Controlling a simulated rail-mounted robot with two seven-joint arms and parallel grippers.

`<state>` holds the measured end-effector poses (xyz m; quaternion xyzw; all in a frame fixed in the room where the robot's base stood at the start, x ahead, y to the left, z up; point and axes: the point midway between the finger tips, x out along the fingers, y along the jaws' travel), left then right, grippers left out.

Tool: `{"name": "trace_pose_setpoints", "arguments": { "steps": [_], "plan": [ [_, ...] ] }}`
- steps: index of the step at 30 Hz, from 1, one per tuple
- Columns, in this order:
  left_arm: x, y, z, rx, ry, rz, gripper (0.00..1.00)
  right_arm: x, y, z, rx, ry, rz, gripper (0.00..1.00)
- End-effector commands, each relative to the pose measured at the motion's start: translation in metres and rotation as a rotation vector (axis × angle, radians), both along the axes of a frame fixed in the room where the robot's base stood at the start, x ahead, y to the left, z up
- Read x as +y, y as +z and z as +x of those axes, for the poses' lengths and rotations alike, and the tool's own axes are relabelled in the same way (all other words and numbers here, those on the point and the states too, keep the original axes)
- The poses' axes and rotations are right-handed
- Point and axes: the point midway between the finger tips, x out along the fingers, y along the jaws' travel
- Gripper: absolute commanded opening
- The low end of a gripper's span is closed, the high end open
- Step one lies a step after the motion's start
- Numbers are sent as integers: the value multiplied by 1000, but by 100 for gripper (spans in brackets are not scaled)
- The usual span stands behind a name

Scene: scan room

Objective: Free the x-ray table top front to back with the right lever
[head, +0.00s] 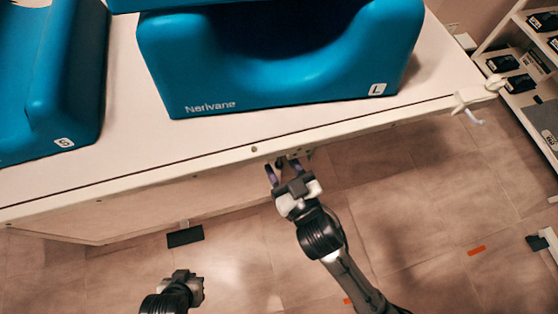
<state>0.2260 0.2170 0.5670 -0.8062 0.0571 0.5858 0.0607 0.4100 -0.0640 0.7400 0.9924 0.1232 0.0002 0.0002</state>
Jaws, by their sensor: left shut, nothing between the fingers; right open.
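The x-ray table top (330,133) is a long cream slab running across the view, its front edge slanting up to the right. Small dark and metal fittings (281,161) sit at the underside of the front edge, near the middle; I cannot tell clearly which part is the right lever. My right gripper (284,171) is open, its two purple-tipped fingers pointing at these fittings, close to the edge. Whether it touches them is unclear. My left gripper (190,281) is shut and empty, low in the view over the floor, well away from the table edge.
Blue foam cushions lie on the top, one marked L (270,70) and one marked S (50,90). A white hook-like bracket (472,102) sticks out at the right corner. A dark pedal (185,236) lies below. Shelves (520,60) stand right. The floor in front is mostly clear.

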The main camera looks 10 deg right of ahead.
Motion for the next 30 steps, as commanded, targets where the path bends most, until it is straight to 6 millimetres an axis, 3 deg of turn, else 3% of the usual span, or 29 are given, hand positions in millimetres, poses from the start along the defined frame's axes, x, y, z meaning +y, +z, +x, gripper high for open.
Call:
{"name": "trace_pose_setpoints", "arguments": {
  "steps": [6, 18, 30],
  "plan": [
    [-1, -5, 0, 1, 3, -4, 0, 3, 0, 12, 0, 0, 0, 47],
    [1, -5, 0, 0, -3, 4, 0, 4, 0, 15, 0, 0, 1, 46],
    [3, -5, 0, 1, -6, 10, 0, 4, 0, 15, 0, 0, 1, 7]
  ]
}}
